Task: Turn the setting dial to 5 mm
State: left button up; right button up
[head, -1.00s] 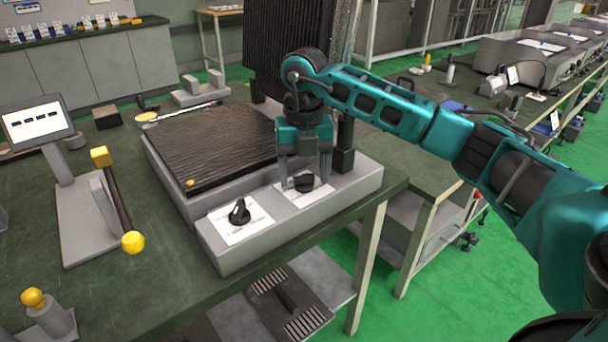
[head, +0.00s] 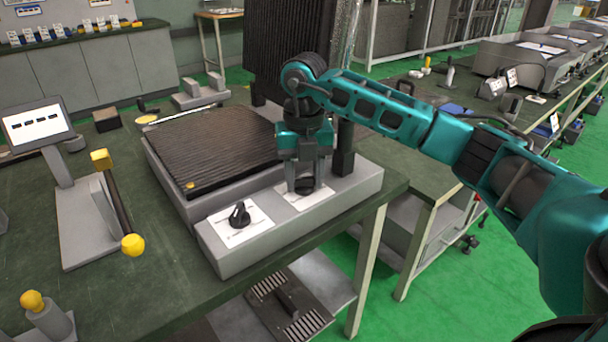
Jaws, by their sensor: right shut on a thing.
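Two black dials sit on white plates along the front of a grey machine. The left dial (head: 239,214) stands free, with its pointer knob upright on its plate. My right gripper (head: 304,186) points down over the right dial (head: 305,185) and is shut on it, with a finger on each side. The fingers hide part of that dial, and the markings on both plates are too small to read. My left gripper is not in view.
A dark ribbed plate (head: 215,150) lies on the machine behind the dials, and a dark post stands beside my right gripper. A small screen (head: 37,122) and a yellow-ended lever (head: 118,205) stand at the left.

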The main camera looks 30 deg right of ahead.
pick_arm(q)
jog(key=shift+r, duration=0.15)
pick_arm(e)
jog(key=shift+n, duration=0.3)
jog(key=shift+r+n+p, duration=0.1)
jog(key=shift+n+p, duration=0.4)
jog(key=shift+n, duration=1.2)
jog(key=n+p, duration=0.1)
jog(key=n, duration=0.1)
jog(key=shift+n, duration=1.2)
jog(key=n, duration=0.2)
jog(key=shift+n, duration=0.3)
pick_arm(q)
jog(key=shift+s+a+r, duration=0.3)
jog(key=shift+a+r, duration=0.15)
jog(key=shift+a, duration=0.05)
pick_arm(e)
jog(key=shift+n, duration=0.4)
pick_arm(q)
jog(key=shift+p, duration=0.3)
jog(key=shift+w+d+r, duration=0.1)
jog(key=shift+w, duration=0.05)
